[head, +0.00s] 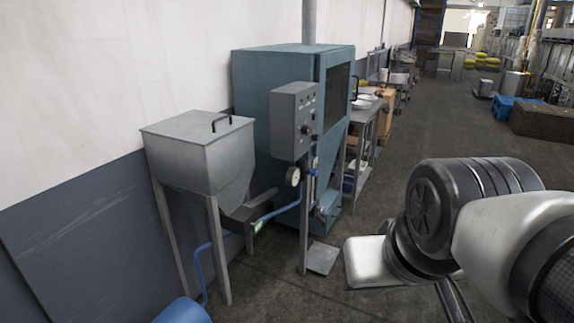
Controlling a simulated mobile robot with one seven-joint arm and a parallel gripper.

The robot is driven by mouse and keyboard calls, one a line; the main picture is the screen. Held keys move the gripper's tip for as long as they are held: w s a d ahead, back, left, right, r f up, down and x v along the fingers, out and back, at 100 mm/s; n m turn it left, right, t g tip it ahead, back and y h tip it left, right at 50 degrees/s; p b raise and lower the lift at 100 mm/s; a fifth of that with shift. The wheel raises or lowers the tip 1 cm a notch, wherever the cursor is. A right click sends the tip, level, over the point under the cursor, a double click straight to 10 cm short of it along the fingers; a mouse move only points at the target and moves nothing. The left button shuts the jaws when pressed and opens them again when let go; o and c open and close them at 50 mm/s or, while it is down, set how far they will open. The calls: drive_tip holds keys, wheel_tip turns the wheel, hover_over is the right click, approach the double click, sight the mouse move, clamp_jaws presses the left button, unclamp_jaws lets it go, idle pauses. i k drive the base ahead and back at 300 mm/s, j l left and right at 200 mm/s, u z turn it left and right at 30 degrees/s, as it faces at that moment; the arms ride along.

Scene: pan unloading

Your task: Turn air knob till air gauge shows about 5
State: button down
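A small round air gauge (293,177) with a pale face is mounted below the grey control box, beside a metal post. Its needle and numbers are too small to read. A small blue fitting (314,172) sits just right of the gauge; I cannot tell whether it is the air knob. The grey control box (294,118) has several small dark knobs or buttons on its right face. My arm fills the lower right, apart from the machine and right of the gauge. I cannot make out my gripper's fingers or anything held.
A grey hopper (200,150) on legs stands left of the gauge. A blue-green cabinet (285,65) stands behind the control box. A blue hose (285,208) runs low toward the gauge. A flat metal plate (322,258) is near the floor. Open floor (430,120) lies to the right.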

sight(313, 172)
drive_tip(key=i+l, duration=0.25)
drive_tip(key=i, duration=0.3)
drive_tip(key=i+l+z, duration=0.1)
drive_tip(key=i+l, duration=0.15)
drive_tip(key=i, duration=0.25)
drive_tip(key=i+l, duration=0.2)
drive_tip(key=i, duration=0.35)
drive_tip(key=i+l+z, duration=0.1)
drive_tip(key=i, duration=0.45)
drive_tip(key=i+l, duration=0.25)
drive_tip(key=i, duration=0.3)
drive_tip(key=l+z, duration=0.05)
